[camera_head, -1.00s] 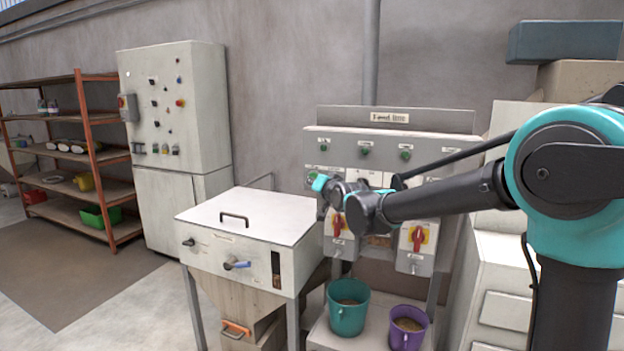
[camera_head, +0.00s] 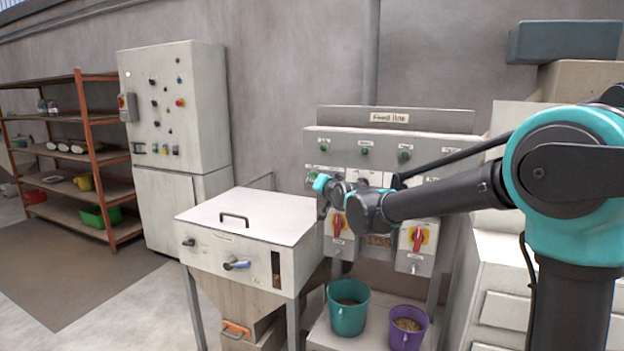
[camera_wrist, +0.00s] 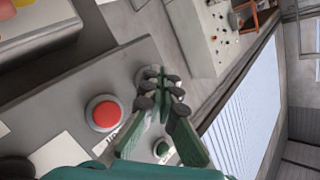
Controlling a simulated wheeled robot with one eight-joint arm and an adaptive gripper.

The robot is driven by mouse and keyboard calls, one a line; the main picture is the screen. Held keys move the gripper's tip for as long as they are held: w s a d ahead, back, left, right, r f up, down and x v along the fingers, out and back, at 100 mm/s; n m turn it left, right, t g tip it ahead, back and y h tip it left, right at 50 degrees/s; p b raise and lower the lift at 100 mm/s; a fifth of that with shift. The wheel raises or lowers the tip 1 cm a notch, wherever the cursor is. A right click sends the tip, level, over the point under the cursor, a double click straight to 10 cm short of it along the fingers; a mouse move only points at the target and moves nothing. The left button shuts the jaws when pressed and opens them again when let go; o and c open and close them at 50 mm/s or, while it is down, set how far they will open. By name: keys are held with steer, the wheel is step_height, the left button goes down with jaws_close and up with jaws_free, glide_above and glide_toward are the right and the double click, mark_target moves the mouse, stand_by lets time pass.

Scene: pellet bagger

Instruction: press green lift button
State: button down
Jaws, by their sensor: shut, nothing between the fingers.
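The feed line panel (camera_head: 452,146) stands against the wall, with a row of small green round fittings (camera_head: 364,151) along its top. The labels are not readable there.
Red rotary switches (camera_head: 338,224) sit lower on the panel. A teal bucket (camera_head: 348,313) and a purple bucket (camera_head: 407,334) stand below. A white lidded hopper (camera_head: 262,218) is left of the panel. A tall control cabinet (camera_head: 205,110) stands further left.

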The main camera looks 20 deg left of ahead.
steer(key=shift+w, duration=0.1)
stand_by(0.5)
steer(key=shift+w, duration=0.35)
stand_by(0.3)
steer(key=shift+s, duration=0.45)
steer(key=s, duration=0.6)
steer(key=shift+a, duration=0.2)
stand_by(0.3)
steer(key=shift+d, duration=0.1)
